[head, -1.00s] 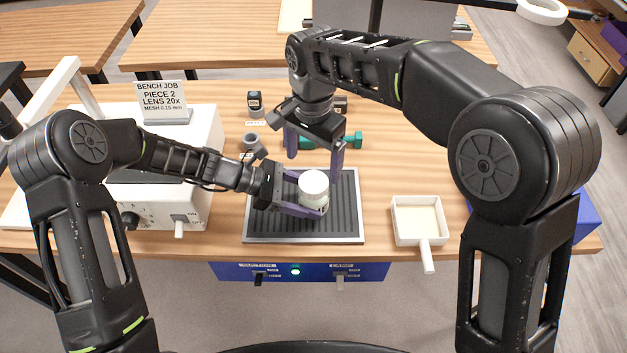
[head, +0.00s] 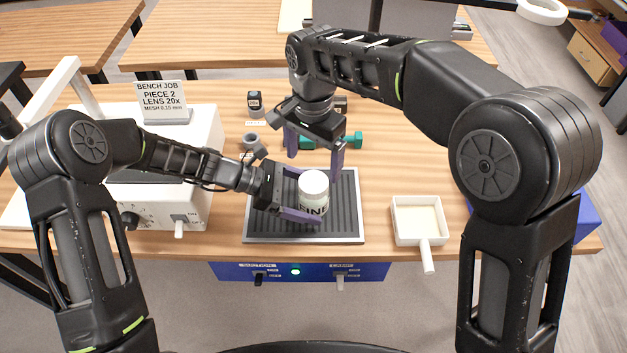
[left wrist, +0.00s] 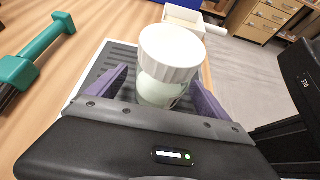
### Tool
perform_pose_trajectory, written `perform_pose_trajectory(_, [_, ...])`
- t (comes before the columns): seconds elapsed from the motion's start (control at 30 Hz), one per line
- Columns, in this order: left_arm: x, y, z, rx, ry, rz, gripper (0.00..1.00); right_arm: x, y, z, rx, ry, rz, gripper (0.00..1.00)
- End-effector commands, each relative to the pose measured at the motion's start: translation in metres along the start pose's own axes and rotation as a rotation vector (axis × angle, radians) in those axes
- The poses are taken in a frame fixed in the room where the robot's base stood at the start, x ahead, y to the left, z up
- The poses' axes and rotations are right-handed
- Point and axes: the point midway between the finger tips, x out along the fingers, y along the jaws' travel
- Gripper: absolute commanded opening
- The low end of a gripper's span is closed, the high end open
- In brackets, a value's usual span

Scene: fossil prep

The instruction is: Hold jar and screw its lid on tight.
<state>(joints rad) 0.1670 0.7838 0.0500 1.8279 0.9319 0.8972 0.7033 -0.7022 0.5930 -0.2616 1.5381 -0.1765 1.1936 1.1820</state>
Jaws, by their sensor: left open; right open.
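The jar (head: 313,207) stands upright on a black ridged mat (head: 262,226), its printed label partly showing. A white lid (head: 314,183) sits on top of it; I cannot tell how tight it is. In the left wrist view the ribbed lid (left wrist: 172,48) covers the top of the pale jar (left wrist: 158,93). My left gripper (head: 305,195) is open, with one finger on each side of the jar's body; its fingers also show in the left wrist view (left wrist: 162,92). My right gripper (head: 314,163) is open and empty, pointing down just behind and above the lid.
A white handled tray (head: 418,243) is at the right of the mat. A green-handled tool (head: 353,141) lies behind my right gripper. A white device (head: 205,145) with a sign (head: 163,100) stands at left. A small dark bottle (head: 254,101) stands at the back.

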Motion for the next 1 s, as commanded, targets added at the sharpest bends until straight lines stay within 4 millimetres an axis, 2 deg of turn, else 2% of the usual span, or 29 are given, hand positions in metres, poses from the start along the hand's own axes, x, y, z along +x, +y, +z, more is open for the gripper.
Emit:
perform_pose_trajectory(0.27, [-0.001, 0.0, 0.0, 0.0, 0.0, 0.0, 0.9, 0.0, 0.0, 0.0, 0.0, 0.0, 0.0, 0.87])
perform_pose_trajectory(0.43, [-0.014, 0.001, 0.0, 0.002, 0.001, 0.002, 0.9, 0.0, 0.0, 0.0, 0.0, 0.0, 0.0, 0.87])
perform_pose_trajectory(0.57, [-0.035, 0.001, 0.0, 0.0, 0.001, 0.004, 0.9, 0.0, 0.0, 0.0, 0.0, 0.0, 0.0, 0.87])
perform_pose_trajectory(0.8, [-0.085, 0.001, 0.0, 0.0, 0.001, 0.004, 0.9, 0.0, 0.0, 0.0, 0.0, 0.0, 0.0, 0.87])
perform_pose_trajectory(1.0, [-0.114, 0.001, 0.0, 0.001, 0.001, 0.002, 0.9, 0.0, 0.0, 0.0, 0.0, 0.0, 0.0, 0.87])
